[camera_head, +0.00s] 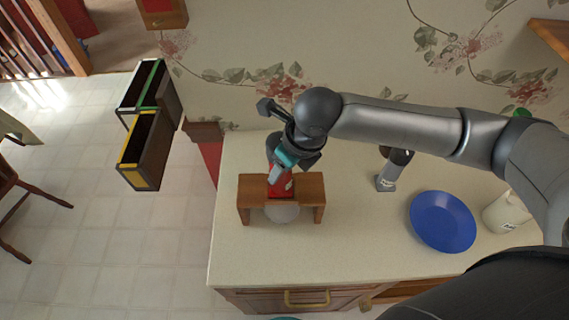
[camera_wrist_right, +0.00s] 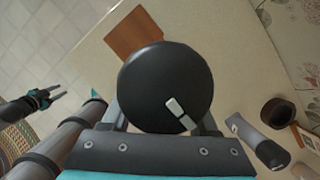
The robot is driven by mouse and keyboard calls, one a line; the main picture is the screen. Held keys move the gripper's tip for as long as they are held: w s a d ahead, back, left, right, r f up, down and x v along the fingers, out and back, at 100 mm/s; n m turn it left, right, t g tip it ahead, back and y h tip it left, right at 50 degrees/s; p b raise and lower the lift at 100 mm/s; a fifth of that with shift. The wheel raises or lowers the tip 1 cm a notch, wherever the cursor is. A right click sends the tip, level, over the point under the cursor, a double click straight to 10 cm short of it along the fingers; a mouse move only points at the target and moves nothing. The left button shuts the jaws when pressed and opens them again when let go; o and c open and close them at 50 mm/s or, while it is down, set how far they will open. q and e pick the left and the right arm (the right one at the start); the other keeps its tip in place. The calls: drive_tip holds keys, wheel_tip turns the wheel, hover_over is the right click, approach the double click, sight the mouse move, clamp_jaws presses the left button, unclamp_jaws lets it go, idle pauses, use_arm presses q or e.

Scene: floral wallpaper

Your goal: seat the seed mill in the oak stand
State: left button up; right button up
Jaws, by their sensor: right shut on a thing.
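The seed mill shows in the head view as a red body (camera_head: 281,186) with a pale round part (camera_head: 282,212) lower down, between the legs of the oak stand (camera_head: 313,192). In the right wrist view its round black top (camera_wrist_right: 165,80) with a small light tab fills the middle. My right gripper (camera_head: 277,175) is shut on the mill at the stand's top. The stand's wood also shows in the right wrist view (camera_wrist_right: 130,35). The mill seems to pass down into the stand; the gripper hides the exact fit. My left gripper (camera_wrist_right: 52,95) hangs open and empty, away from the counter.
A grey mill-like item with a dark top (camera_head: 388,173), a blue plate (camera_head: 442,221) and a cream mug (camera_head: 505,212) stand to the right on the counter (camera_head: 350,245). Two dark bins (camera_head: 148,150) are left of the counter. The counter's front middle is clear.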

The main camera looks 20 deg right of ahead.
drive_tip(key=shift+f, duration=0.35)
drive_tip(key=o, duration=1.5)
drive_tip(key=v, duration=1.5)
drive_tip(key=shift+r+p, duration=0.2)
drive_tip(key=shift+p, duration=0.1)
